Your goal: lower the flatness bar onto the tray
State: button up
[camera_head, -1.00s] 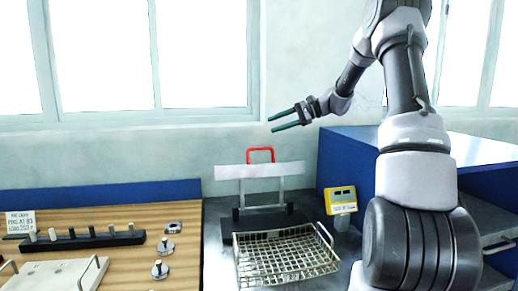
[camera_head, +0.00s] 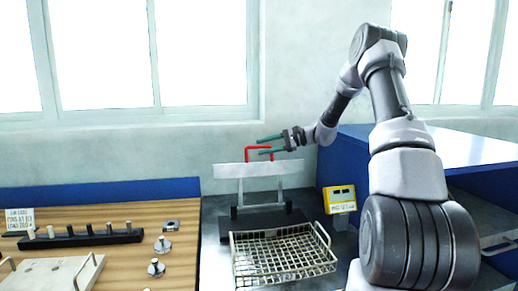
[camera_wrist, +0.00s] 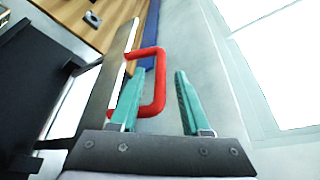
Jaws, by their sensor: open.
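The flatness bar (camera_head: 262,170) is a flat white bar held level on two upright posts behind the tray. A red handle (camera_head: 248,149) rises from its top, and this handle also shows in the wrist view (camera_wrist: 159,88). The tray (camera_head: 284,262) is a wire mesh basket with raised end handles, in front of the bar's stand. My gripper (camera_head: 263,146) has green fingers and is open at the height of the red handle. In the wrist view, the left finger overlaps the handle and the right finger stands apart from it. I cannot tell whether they touch.
A yellow box (camera_head: 340,198) stands right of the tray, near a blue-sided cabinet (camera_head: 350,165). On the left, a wooden table (camera_head: 120,232) holds a black rack (camera_head: 82,240), small metal weights and a pale plate (camera_head: 45,274). A wall with windows is behind.

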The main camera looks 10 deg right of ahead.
jog(key=shift+x, duration=1.15)
grip_shut()
dwell(0.6)
